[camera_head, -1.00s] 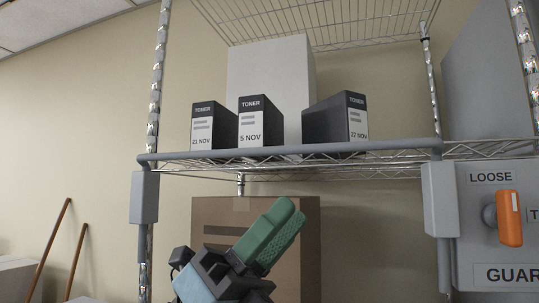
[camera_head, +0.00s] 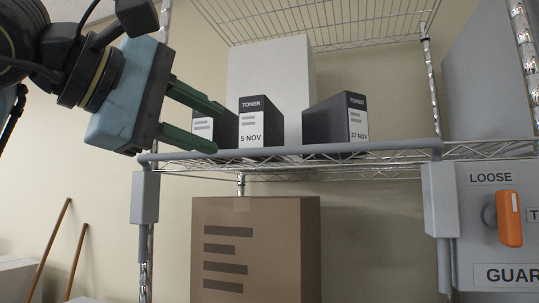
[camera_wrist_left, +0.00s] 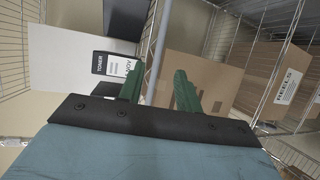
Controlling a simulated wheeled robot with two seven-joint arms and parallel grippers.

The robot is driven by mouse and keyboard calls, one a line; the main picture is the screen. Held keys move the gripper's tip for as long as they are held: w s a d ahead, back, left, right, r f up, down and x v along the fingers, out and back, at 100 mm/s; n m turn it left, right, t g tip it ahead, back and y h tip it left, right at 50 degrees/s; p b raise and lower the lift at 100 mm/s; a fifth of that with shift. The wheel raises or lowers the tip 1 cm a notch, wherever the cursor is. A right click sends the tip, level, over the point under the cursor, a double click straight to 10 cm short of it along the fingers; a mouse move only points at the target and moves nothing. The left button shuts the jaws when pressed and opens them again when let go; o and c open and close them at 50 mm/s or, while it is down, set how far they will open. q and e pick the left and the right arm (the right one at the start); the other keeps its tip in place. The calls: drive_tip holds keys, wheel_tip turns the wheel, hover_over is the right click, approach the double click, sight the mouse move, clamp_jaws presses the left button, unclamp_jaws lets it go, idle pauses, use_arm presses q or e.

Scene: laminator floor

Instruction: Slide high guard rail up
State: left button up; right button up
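The high guard rail (camera_head: 380,146) is a grey bar along the front edge of the wire shelf, low in front of the toner boxes. Its ends meet grey blocks on the left post (camera_head: 145,198) and right post (camera_head: 440,200). My left gripper (camera_head: 218,128) is open at the upper left, its green fingers pointing right, just above the rail's left part. In the left wrist view a grey bar (camera_wrist_left: 161,45) runs between the two spread fingers (camera_wrist_left: 160,82), with nothing visibly gripped. Contact cannot be told. My right gripper is out of view.
Toner boxes (camera_head: 262,124) and a white carton (camera_head: 270,70) stand on the shelf. A brown box (camera_head: 255,245) is below. At right, a grey panel (camera_head: 500,255) marked LOOSE and GUAR, partly cut off, carries an orange handle (camera_head: 510,218).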

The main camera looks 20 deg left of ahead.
sight(259, 150)
use_arm(q)
drive_tip(key=p+x, duration=0.2)
drive_tip(key=x, duration=1.1)
drive_tip(key=shift+w, duration=0.15)
clamp_jaws()
